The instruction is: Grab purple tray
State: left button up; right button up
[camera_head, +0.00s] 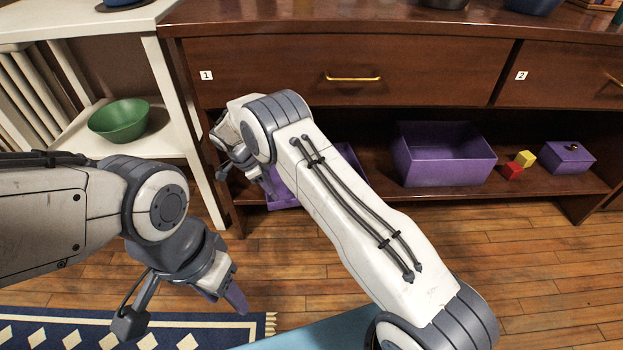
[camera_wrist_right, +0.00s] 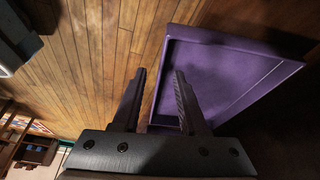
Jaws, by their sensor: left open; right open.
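The purple tray (camera_head: 284,197) lies on the low shelf of the brown cabinet in the head view, largely hidden behind my right arm. In the right wrist view the shallow, rimmed tray (camera_wrist_right: 222,80) looks empty. My right gripper (camera_wrist_right: 160,72) is open there, one finger on the floor side of the tray's rim and the other over the tray's inside. I cannot tell whether the fingers touch it. In the head view my right gripper (camera_head: 240,172) is at the tray's left end. My left gripper (camera_head: 186,306) is open and empty above the floor and rug.
A larger purple bin (camera_head: 445,172), red block (camera_head: 512,171), yellow block (camera_head: 525,158) and lidded purple box (camera_head: 568,158) stand right on the same shelf. A green bowl (camera_head: 118,121) sits on the white shelf unit at left. Drawers (camera_head: 430,72) overhang the low shelf.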

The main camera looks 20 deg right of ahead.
jog(key=shift+m, duration=0.3)
jog(key=d+b, duration=0.1)
jog(key=d, duration=0.2)
jog(key=d+f+b, duration=0.1)
jog(key=d+b, duration=0.1)
jog(key=d, duration=0.2)
jog(key=d+b, duration=0.2)
jog(key=d, duration=0.2)
jog(key=shift+s+d+f, duration=0.2)
jog(key=shift+s+d, duration=0.05)
jog(key=shift+d+r, duration=0.1)
jog(key=shift+d, duration=0.4)
jog(key=b+x, duration=0.3)
jog(key=x, duration=0.2)
grip_shut()
jog(key=shift+r, duration=0.1)
